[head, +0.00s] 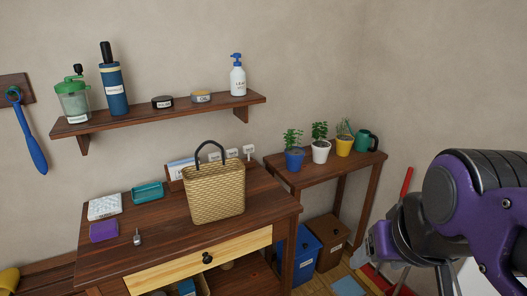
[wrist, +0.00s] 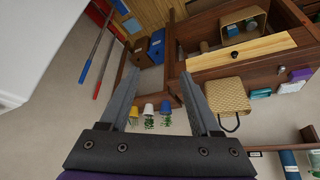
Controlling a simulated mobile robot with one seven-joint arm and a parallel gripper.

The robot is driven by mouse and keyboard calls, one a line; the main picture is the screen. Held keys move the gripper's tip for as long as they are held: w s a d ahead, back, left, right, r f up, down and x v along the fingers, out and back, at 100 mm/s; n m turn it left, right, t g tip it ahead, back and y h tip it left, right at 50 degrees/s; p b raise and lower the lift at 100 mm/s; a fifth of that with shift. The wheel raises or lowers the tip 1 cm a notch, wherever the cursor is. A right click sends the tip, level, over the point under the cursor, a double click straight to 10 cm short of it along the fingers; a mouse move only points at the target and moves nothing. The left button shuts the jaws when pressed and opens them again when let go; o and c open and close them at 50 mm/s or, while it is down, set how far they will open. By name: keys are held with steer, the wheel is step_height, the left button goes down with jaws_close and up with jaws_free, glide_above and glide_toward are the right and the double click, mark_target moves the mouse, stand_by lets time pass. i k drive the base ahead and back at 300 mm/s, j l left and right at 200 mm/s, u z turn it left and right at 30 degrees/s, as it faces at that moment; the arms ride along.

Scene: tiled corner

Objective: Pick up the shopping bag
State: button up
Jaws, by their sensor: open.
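The shopping bag (head: 216,192) is a woven tan basket-like bag with a dark looped handle. It stands upright on the dark wooden table (head: 150,236), near its right side. In the wrist view the bag (wrist: 228,95) appears upside down, right of my gripper's fingers. My gripper (wrist: 160,75) is open and empty, with its two grey fingers spread apart. In the head view my purple and black arm is at the right, well away from the bag. The fingers are hard to make out there.
Near the bag are a teal tray (head: 147,192), a purple item (head: 103,231) and a white box (head: 104,207). A wall shelf (head: 160,116) with bottles and jars hangs above. A side table (head: 330,165) with potted plants stands to the right, with blue (head: 303,255) and brown bins below.

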mark_target(215, 190)
steer(key=u, duration=1.35)
